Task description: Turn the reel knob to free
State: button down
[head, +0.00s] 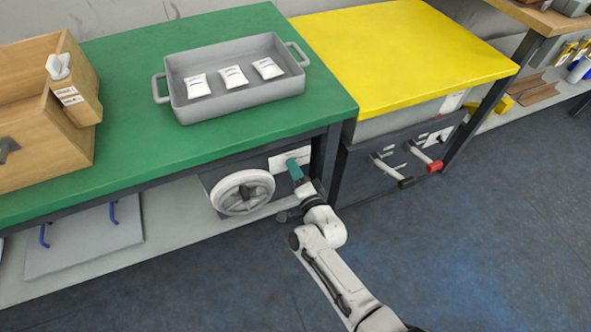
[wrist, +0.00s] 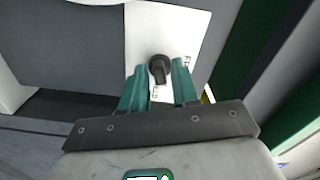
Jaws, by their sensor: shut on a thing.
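The dark reel knob (wrist: 159,65) sits on a white plate (wrist: 198,30) in the wrist view, between my two teal fingertips. Its grip bar points down in that picture, toward a small mark on the plate, with another small mark to its right. My gripper (wrist: 160,76) is shut on the knob; the fingers lie on either side of it. In the head view my gripper (head: 294,170) reaches the white plate (head: 278,161) under the green bench, and the knob is hidden behind it. The grey handwheel (head: 246,178) is left of the plate.
The green bench (head: 130,65) overhangs the panel and holds a grey tray (head: 240,98) with three white packets and a wooden box (head: 75,140). A bench leg (head: 325,165) stands close right of my gripper. Two levers (head: 405,182) project from the panel under the yellow bench.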

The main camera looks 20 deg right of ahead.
jog(key=n+p, duration=0.1)
jog(key=n, duration=1.3)
jog(key=shift+f+p, duration=0.1)
jog(key=shift+p, duration=0.2)
dwell(0.4)
jog(key=c, duration=1.2)
grip_release()
jog(key=shift+o, duration=0.2)
jog(key=s+p, duration=0.4)
jog(key=s, duration=0.7)
